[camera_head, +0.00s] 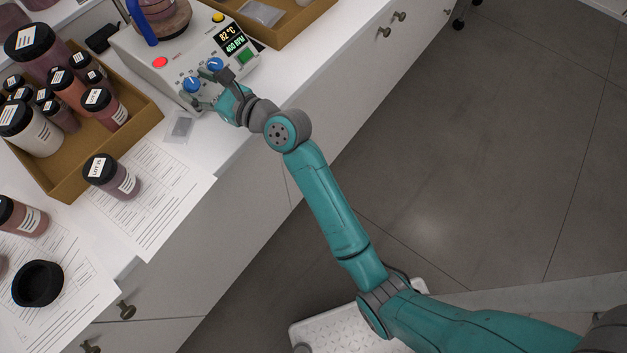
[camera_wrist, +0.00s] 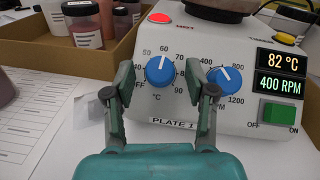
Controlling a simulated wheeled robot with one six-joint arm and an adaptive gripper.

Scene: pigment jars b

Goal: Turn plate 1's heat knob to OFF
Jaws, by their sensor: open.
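Plate 1 (camera_head: 150,55) is a white hot plate at the top of the head view, with its label "PLATE I" (camera_wrist: 172,123) on the front in the wrist view. Its display (camera_wrist: 279,74) reads 82 °C and 400 RPM. The blue heat knob (camera_wrist: 160,71), marked °C, has its white pointer up near 60. The blue RPM knob (camera_wrist: 225,80) is to its right. My gripper (camera_wrist: 160,90) is open, its fingers in front of the panel on either side of the heat knob. I cannot tell whether they touch it. The heat scale's lower end is partly hidden by the left finger.
A cardboard tray (camera_head: 75,185) of pigment jars stands left. A small clear packet (camera_head: 179,127) lies near the plate's front.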

